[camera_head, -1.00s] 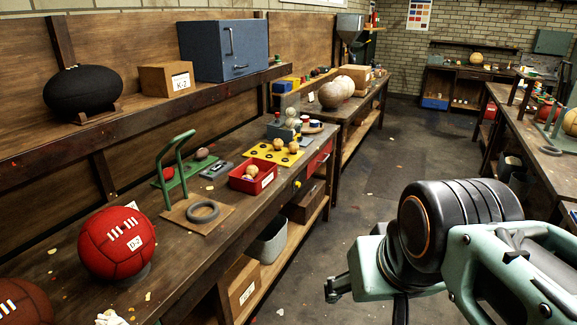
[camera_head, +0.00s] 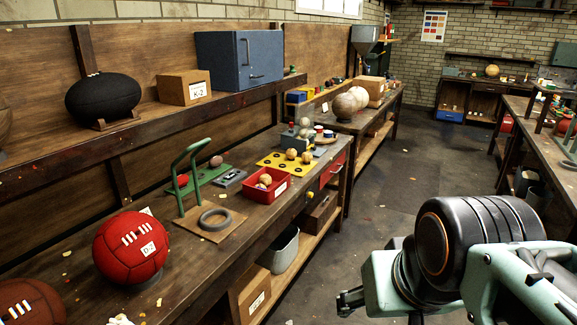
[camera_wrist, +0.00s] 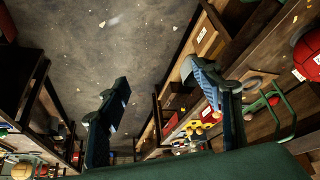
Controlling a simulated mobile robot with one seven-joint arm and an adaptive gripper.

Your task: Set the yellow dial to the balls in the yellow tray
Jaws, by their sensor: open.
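The yellow tray (camera_head: 268,163) is a flat yellow board with dark round spots on the left bench. Two tan balls (camera_head: 291,154) show at its right side; I cannot tell whether others are hidden. A small yellow dial (camera_head: 310,195) is on the bench's front edge, right of the red bin; its setting is too small to read. My gripper (camera_head: 350,301) is at the lower right of the head view, over the aisle, well apart from the dial and bench. In the wrist view its two fingers (camera_wrist: 160,105) are spread with nothing between them.
A red bin (camera_head: 265,196) with balls, a green wire stand (camera_head: 187,180) and a red ball (camera_head: 130,247) are on the left bench. A grey bucket (camera_head: 285,250) and boxes are on its lower shelf. The aisle floor (camera_head: 385,190) is open. Another bench (camera_head: 545,112) is at right.

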